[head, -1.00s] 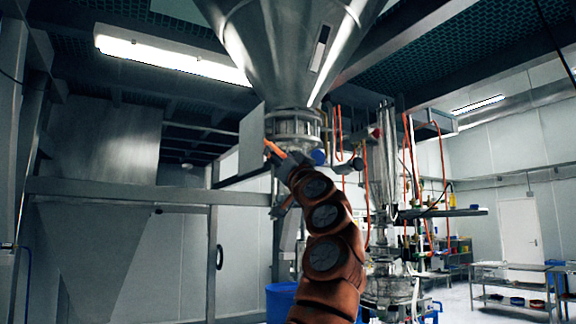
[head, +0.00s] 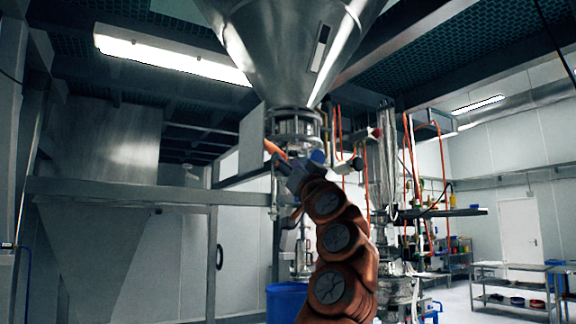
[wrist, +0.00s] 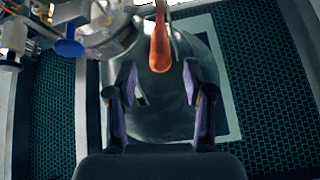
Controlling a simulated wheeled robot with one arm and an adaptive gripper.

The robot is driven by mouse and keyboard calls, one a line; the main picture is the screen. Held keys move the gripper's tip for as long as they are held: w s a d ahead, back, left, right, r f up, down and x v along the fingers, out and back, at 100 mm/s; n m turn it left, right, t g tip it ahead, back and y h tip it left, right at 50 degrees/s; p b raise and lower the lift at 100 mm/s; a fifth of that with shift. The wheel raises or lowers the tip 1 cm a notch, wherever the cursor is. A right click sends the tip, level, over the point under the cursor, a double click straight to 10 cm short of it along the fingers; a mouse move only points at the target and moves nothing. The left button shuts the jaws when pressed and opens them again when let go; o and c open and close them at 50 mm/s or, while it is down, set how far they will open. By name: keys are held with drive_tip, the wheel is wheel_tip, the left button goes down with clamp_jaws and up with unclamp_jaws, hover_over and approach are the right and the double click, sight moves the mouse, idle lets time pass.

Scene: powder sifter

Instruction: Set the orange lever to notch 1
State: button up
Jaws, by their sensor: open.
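The orange lever (head: 271,147) sticks out to the left below the big steel hopper cone, by the clear collar at its outlet. In the wrist view the lever (wrist: 160,46) hangs down from the top edge, its rounded end near the level of my fingertips and centred between them. My gripper (wrist: 160,84) is open, with purple pads on both sides and nothing held. In the head view my gripper (head: 287,163) is just below and right of the lever, partly hidden by my wrist. The notches cannot be made out.
The steel hopper (head: 285,50) fills the top centre. A blue knob (head: 318,157) sits close to the right of my gripper; it also shows in the wrist view (wrist: 69,48). A grey beam (head: 150,192) runs across the left. A blue bin (head: 285,302) stands below.

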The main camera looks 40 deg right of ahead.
drive_tip(key=shift+s+d+r, duration=0.1)
drive_tip(key=c, duration=0.3)
drive_tip(key=shift+s+d+r, duration=0.15)
drive_tip(key=shift+d, duration=0.05)
drive_tip(key=shift+c, duration=0.8)
drive_tip(key=shift+s+d+r+y, duration=0.5)
drive_tip(key=shift+s+d+r, duration=0.4)
drive_tip(key=shift+s, duration=0.25)
drive_tip(key=c, duration=0.5)
drive_tip(key=shift+n+g+y, duration=0.4)
drive_tip(key=shift+g+y, duration=0.1)
drive_tip(key=shift+g, duration=0.1)
drive_tip(key=s+r, duration=0.1)
drive_tip(key=s, duration=0.1)
drive_tip(key=s+r, duration=0.1)
drive_tip(key=shift+s+d+r, duration=0.1)
drive_tip(key=shift+s+r, duration=0.2)
drive_tip(key=shift+s, duration=0.1)
clamp_jaws()
drive_tip(key=shift+g, duration=0.9)
drive_tip(key=shift+w+a+r+p, duration=0.2)
drive_tip(key=shift+w+p, duration=0.65)
drive_tip(key=shift+w, duration=0.65)
drive_tip(key=shift+w+a+r+p, duration=0.1)
drive_tip(key=shift+w+a+p, duration=0.25)
drive_tip(key=shift+w+p, duration=0.9)
drive_tip(key=shift+w+a+r+p, duration=0.2)
drive_tip(key=shift+w+p, duration=0.3)
drive_tip(key=shift+w, duration=1.3)
